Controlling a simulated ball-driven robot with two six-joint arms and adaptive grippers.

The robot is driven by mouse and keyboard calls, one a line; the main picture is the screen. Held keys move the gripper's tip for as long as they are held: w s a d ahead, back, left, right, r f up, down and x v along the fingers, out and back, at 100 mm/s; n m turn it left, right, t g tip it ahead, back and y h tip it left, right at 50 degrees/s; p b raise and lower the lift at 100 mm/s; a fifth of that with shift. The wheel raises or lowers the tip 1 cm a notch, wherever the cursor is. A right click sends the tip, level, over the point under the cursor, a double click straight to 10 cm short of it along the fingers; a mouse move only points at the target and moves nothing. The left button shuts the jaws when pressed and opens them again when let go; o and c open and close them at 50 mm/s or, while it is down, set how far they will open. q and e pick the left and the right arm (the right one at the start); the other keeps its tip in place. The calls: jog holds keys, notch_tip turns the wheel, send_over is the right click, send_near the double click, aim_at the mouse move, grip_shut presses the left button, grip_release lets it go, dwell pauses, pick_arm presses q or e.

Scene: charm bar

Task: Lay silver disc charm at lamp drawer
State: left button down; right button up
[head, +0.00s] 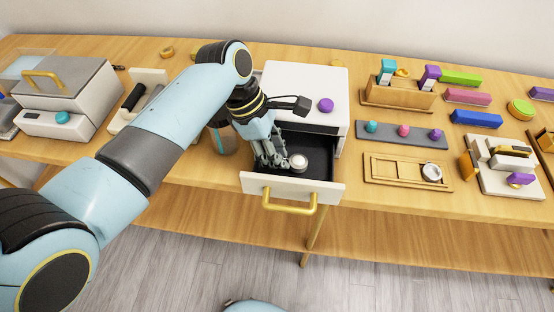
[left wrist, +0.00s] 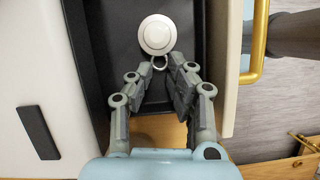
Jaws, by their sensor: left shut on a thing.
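The silver disc charm (head: 299,161) is a round pale disc inside the open lamp drawer (head: 258,185). In the left wrist view the charm (left wrist: 157,34) shows a small ring at its near edge. My left gripper (head: 275,163) reaches down into the drawer and is shut on the charm at this ring; its fingertips (left wrist: 166,68) meet there. The disc is over the dark drawer floor (left wrist: 113,22); whether it touches the floor I cannot tell. My right gripper is not in view.
The drawer belongs to a white cabinet (head: 300,85) with a purple knob; its front has a gold handle (head: 290,208). To the right are a wooden tray (head: 385,168), a grey strip with coloured knobs (head: 385,132) and coloured blocks. A grey-lidded box (head: 68,85) stands left.

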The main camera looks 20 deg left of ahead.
pick_arm(q)
jog(key=shift+r, duration=0.1)
jog(key=shift+f, duration=0.6)
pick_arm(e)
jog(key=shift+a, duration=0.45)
pick_arm(q)
jog(key=c, duration=1.2)
grip_release()
jog(key=shift+c, duration=0.2)
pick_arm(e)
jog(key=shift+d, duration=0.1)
pick_arm(q)
jog(key=shift+r, duration=0.35)
jog(key=v, duration=1.2)
jog(key=shift+r+p, duration=0.25)
jog(key=shift+p, duration=0.15)
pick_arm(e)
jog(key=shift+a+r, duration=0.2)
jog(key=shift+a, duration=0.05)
